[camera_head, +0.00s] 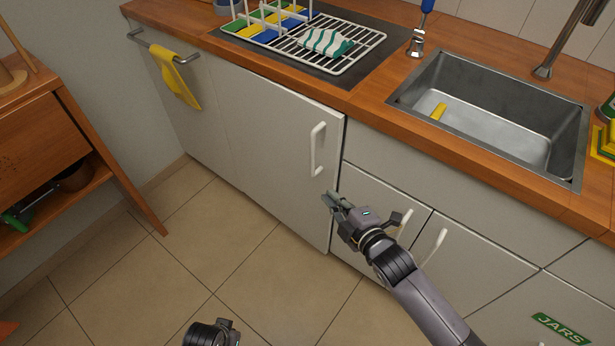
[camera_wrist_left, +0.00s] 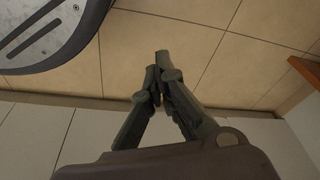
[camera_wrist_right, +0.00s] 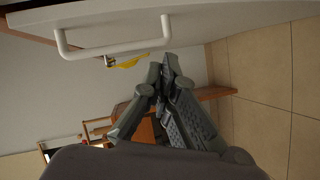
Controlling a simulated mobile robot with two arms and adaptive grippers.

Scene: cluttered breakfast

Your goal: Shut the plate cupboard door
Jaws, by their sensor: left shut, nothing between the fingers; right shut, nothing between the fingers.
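The pale grey cupboard door (camera_head: 275,150) under the dish rack has a white vertical handle (camera_head: 318,150) near its right edge. A dark line runs down that edge; I cannot tell how far ajar the door stands. My right gripper (camera_head: 328,199) is shut and empty, in front of the door's right edge, below the handle. In the right wrist view the handle (camera_wrist_right: 110,49) is at upper left, apart from the fingertips. My left gripper (camera_head: 226,323) is low over the floor, away from the door; its fingers show shut and empty in the left wrist view (camera_wrist_left: 157,64).
A yellow cloth (camera_head: 172,75) hangs on a rail at the left. A wooden shelf unit (camera_head: 45,140) stands at far left. The sink (camera_head: 490,115) and dish rack (camera_head: 320,45) are on the wooden counter. The tiled floor (camera_head: 200,240) before the door is clear.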

